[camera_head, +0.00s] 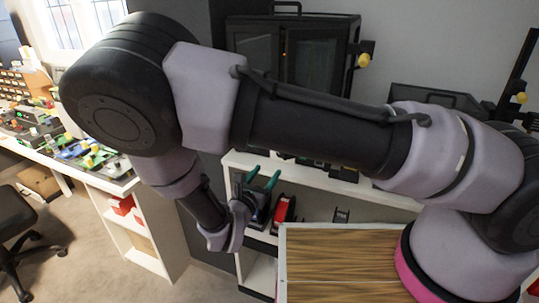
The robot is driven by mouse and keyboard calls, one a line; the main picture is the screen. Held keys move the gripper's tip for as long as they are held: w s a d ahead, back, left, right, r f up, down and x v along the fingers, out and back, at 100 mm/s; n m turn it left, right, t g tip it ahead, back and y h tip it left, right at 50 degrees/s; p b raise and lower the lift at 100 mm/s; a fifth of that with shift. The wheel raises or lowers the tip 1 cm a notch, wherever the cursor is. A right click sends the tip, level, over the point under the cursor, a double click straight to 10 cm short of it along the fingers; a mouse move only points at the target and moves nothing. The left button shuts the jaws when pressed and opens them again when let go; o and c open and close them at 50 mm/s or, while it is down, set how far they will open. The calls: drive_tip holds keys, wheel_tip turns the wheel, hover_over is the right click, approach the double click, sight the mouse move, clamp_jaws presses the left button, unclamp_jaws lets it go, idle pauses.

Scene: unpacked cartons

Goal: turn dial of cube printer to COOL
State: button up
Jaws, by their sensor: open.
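A black box-shaped machine (318,30) with a handle on top and dark glazed panels stands on the back counter; it looks like the cube printer. Its lower part is hidden behind my arm, and I cannot make out a dial or the word COOL. My gripper (263,177) has two teal fingertips, set apart and pointing up toward the counter. It is open with nothing visible between the fingers. It is below and in front of the machine, close to the shelf unit's front, with no visible contact with the machine.
A white shelf unit (237,162) carries the counter and holds red and black items. A wood-topped surface (340,262) is at front centre. A cluttered workbench (60,158) and a dark chair (28,225) are at left. Open floor (95,255) lies between.

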drive_tip(key=x, duration=1)
drive_tip(key=shift+w, duration=0.25)
drive_tip(key=shift+d, duration=0.1)
clamp_jaws()
drive_tip(key=shift+n, duration=0.3)
drive_tip(key=n, duration=0.3)
drive_tip(key=shift+n, duration=2.6)
